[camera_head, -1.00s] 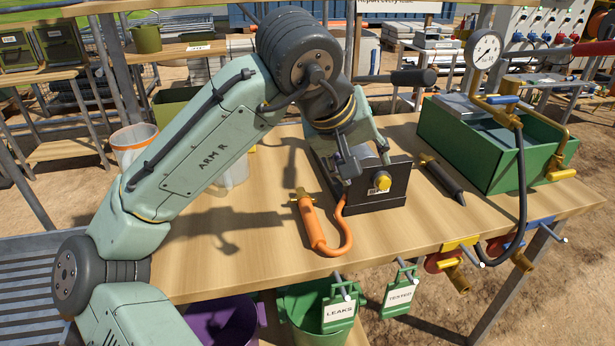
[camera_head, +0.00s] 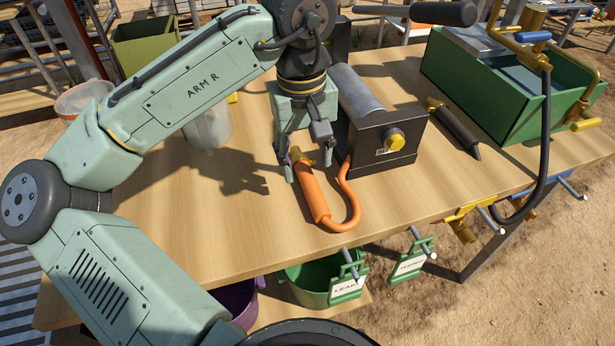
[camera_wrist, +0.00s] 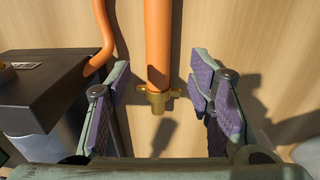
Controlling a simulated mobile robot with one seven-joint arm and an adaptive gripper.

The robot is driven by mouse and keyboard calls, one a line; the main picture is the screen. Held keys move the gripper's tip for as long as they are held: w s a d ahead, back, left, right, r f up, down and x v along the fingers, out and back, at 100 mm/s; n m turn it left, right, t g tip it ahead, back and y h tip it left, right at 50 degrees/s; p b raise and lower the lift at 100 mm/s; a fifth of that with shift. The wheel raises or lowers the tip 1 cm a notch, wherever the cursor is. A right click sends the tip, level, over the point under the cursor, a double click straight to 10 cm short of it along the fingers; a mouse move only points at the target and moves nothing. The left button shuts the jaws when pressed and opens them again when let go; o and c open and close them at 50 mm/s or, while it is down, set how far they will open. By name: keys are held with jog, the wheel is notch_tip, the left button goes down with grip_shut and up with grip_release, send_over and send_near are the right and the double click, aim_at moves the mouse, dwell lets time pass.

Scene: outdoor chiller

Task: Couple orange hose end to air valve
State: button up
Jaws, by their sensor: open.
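The orange hose (camera_head: 316,196) lies on the wooden workbench, its thick straight part ending in a winged brass fitting (camera_wrist: 157,99). A thinner loop curls back to a black box (camera_head: 388,142) with a yellow knob. My gripper (camera_head: 304,164) is open and points down at the brass end. Valves with coloured handles hang along the bench's front edge, including a yellow one (camera_head: 463,209) and a blue one (camera_head: 550,184); I cannot tell which is the air valve.
A green box (camera_head: 475,115) with brass pipework and a dark hose stands at the right. A black tool (camera_head: 455,130) lies beside it. Green tagged hangers (camera_head: 347,285) and a green bucket (camera_head: 308,285) are below the front edge.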

aim_at(308, 177)
jog(key=shift+w+d+f+p, duration=0.1)
jog(key=shift+f+p, duration=0.2)
jog(key=shift+f, duration=1.05)
jog(key=shift+w+d+f+p, duration=0.1)
jog(key=shift+f+p, duration=0.2)
jog(key=shift+f, duration=1.05)
jog(key=shift+c, duration=0.5)
grip_shut()
